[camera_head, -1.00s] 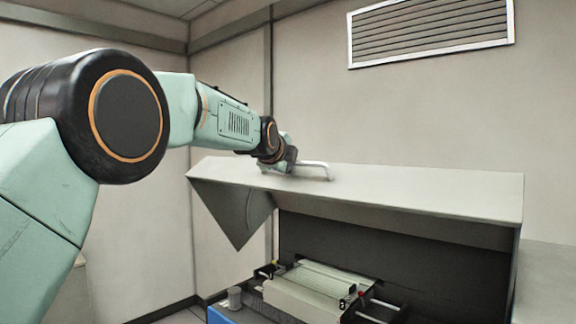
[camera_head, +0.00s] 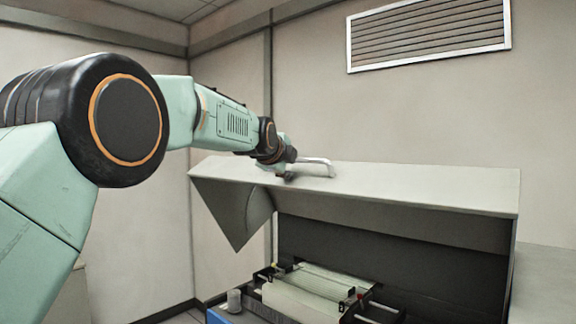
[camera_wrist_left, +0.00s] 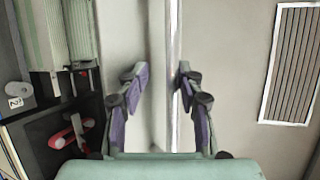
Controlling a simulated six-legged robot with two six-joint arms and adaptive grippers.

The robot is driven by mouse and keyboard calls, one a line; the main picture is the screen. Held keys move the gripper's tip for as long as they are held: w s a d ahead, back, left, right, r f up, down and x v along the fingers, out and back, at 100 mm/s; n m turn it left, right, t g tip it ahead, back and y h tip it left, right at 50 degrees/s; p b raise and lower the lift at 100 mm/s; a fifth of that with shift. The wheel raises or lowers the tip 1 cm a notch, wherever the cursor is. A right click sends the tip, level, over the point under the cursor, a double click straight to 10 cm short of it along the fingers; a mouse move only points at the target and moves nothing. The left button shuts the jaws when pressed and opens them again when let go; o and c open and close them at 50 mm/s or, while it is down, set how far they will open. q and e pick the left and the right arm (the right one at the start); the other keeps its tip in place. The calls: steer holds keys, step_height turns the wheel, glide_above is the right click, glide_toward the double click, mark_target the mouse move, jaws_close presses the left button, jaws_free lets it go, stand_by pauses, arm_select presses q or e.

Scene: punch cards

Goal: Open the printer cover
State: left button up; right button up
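The printer cover (camera_head: 400,190) is a long, pale grey, angled lid. It stands raised, with the dark inside of the printer (camera_head: 390,260) showing below it. A pale bar handle (camera_head: 318,161) sits on the cover's upper face, towards its left end. My left gripper (camera_head: 287,170) is at the left end of this handle, small and partly hidden by its own wrist. In the left wrist view, the fingers of my left gripper (camera_wrist_left: 160,90) are spread apart, with pale surfaces of the cover (camera_wrist_left: 118,40) seen between and beyond them. My right gripper is not in view.
Rollers and a paper bed (camera_head: 310,290) lie in the open printer below the cover. A wall vent (camera_head: 430,35) is on the back wall. A pale surface (camera_head: 545,285) lies at the right.

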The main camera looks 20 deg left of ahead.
arm_select(q)
steer(key=shift+f, duration=0.3)
steer(key=v, duration=1.1)
steer(key=shift+s+r, duration=0.3)
steer(key=shift+s, duration=0.05)
steer(key=shift+s, duration=0.2)
steer(key=shift+c, duration=0.5)
